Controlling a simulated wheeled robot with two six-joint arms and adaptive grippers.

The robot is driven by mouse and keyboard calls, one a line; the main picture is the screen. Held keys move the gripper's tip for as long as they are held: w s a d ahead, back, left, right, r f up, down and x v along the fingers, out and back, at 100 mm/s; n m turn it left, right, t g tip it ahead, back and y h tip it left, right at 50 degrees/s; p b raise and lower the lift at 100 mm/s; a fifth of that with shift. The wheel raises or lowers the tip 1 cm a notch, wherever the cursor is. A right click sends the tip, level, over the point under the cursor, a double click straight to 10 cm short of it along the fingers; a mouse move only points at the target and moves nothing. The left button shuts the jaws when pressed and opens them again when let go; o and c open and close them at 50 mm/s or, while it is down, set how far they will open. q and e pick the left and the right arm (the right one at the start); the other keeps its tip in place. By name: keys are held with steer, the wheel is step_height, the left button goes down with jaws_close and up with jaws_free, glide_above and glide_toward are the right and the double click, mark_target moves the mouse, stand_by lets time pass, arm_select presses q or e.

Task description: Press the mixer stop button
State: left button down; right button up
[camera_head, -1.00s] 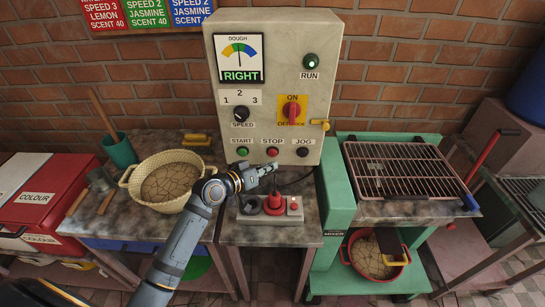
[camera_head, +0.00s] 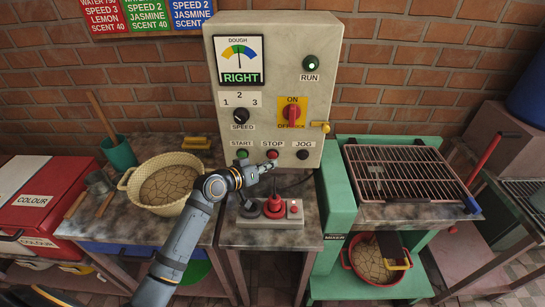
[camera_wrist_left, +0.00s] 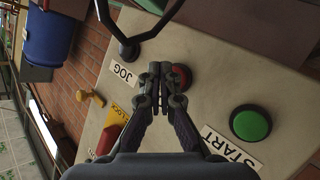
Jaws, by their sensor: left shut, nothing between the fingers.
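The grey control panel (camera_head: 312,90) stands against the brick wall. Its red STOP button (camera_head: 272,154) sits between the green START button (camera_head: 242,154) and the black JOG button (camera_head: 302,154). My left gripper (camera_head: 268,167) is shut and empty, with its fingertips just below and in front of the STOP button. In the left wrist view the shut fingertips (camera_wrist_left: 161,70) overlap the red STOP button (camera_wrist_left: 182,75) and hide part of it. I cannot tell whether they touch it. The green START button (camera_wrist_left: 250,123) is clear of the fingers. My right gripper is not in view.
The green RUN lamp (camera_head: 311,62) looks lit. A red rotary switch (camera_head: 292,114) and a speed knob (camera_head: 240,116) are above the buttons. A dough basket (camera_head: 133,187) stands to the left.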

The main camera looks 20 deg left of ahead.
arm_select(q)
steer(key=shift+w, duration=0.1)
stand_by(0.7)
steer(key=shift+w+a, duration=0.15)
steer(key=shift+w, duration=0.2)
steer(key=shift+w+a+b, duration=0.15)
steer(key=shift+w+b, duration=0.2)
steer(key=shift+w, duration=0.1)
stand_by(0.7)
steer(key=shift+r, duration=0.1)
steer(key=shift+s+d+p, duration=0.3)
steer(key=shift+s+p, duration=0.15)
steer(key=shift+s, duration=0.45)
steer(key=s+p, duration=0.1)
steer(key=s, duration=0.1)
steer(key=s+d+p, duration=0.1)
steer(key=s, duration=0.1)
steer(key=shift+s+d, duration=0.2)
steer(key=shift+s, duration=0.2)
